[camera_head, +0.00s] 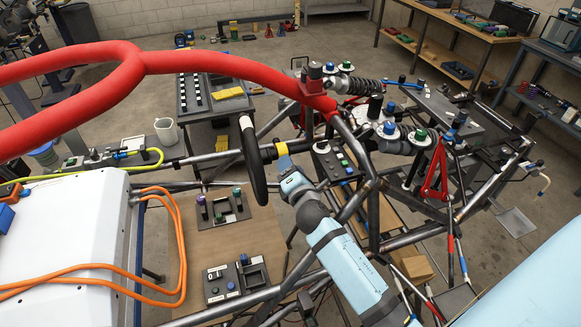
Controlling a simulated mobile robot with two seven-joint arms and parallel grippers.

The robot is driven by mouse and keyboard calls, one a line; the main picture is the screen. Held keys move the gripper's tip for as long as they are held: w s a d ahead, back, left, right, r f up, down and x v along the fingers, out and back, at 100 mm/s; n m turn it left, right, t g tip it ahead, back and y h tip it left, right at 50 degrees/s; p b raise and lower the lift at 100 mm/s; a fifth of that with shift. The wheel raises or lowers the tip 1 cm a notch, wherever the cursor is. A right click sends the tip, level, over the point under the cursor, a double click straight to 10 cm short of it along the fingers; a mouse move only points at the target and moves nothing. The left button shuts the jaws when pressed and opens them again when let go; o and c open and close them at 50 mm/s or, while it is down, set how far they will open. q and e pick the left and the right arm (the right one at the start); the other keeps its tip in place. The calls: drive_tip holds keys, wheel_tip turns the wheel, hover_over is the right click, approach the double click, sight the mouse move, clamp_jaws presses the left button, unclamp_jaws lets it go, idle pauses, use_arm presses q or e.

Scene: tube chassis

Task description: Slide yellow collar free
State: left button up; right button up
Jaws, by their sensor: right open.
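The yellow collar (282,149) is a small band on the shaft just right of the black steering wheel (252,162). My right gripper (287,168) is at the end of the light blue arm that reaches in from the lower right. It is open and lies just below the collar in the picture. Its fingers are small and partly hidden, so I cannot tell whether they touch or straddle the collar. My left gripper is out of view.
Chassis tubes (355,205) surround my right arm. A red padded tube (215,62) crosses the upper left. A switch panel (335,160) sits right of the collar. A white battery case (65,235) with orange cables stands at left; a board with small trays (225,207) lies below.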

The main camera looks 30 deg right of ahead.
drive_tip(key=b+v, duration=0.3)
drive_tip(key=v, duration=1)
drive_tip(key=shift+s, duration=0.2)
drive_tip(key=shift+d, duration=0.15)
drive_tip(key=shift+f, duration=0.1)
